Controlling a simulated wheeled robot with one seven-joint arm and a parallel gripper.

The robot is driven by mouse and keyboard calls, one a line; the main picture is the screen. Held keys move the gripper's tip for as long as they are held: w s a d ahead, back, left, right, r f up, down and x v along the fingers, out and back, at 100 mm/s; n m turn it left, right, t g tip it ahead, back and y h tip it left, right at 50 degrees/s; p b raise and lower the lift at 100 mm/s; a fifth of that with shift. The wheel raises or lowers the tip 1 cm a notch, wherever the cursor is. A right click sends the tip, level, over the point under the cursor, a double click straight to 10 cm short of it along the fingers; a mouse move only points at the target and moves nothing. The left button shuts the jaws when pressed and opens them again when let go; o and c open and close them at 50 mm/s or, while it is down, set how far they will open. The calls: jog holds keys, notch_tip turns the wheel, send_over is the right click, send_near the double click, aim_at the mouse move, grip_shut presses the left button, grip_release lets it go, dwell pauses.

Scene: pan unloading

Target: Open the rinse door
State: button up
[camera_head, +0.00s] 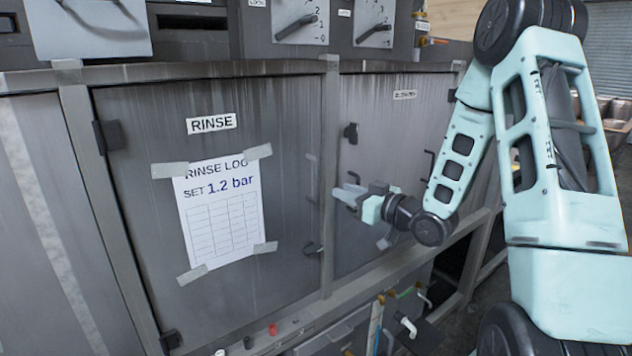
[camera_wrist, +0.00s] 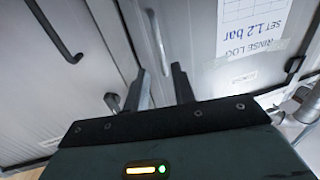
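The rinse door (camera_head: 135,235) is the grey panel labelled RINSE, with a taped rinse log sheet; it is shut in its frame. Its bar handle (camera_head: 311,180) stands near the door's right edge. In the wrist view the door (camera_wrist: 205,60) is on the right, and its handle (camera_wrist: 157,40) lies just beyond my fingertips. My gripper (camera_head: 342,192) is in front of the frame post and the neighbouring door, to the right of the handle. In the wrist view my gripper's fingers (camera_wrist: 161,68) are apart with nothing between them.
A second grey door (camera_head: 375,130) adjoins on the right, with its own bar handle (camera_wrist: 52,28). The frame post (camera_head: 328,150) stands between the doors.

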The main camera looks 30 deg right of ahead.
aim_at(316, 181)
jog(key=p+x, duration=0.3)
jog(key=x, duration=0.7)
jog(key=shift+w+a, duration=0.1)
jog(key=shift+w, duration=0.1)
grip_shut()
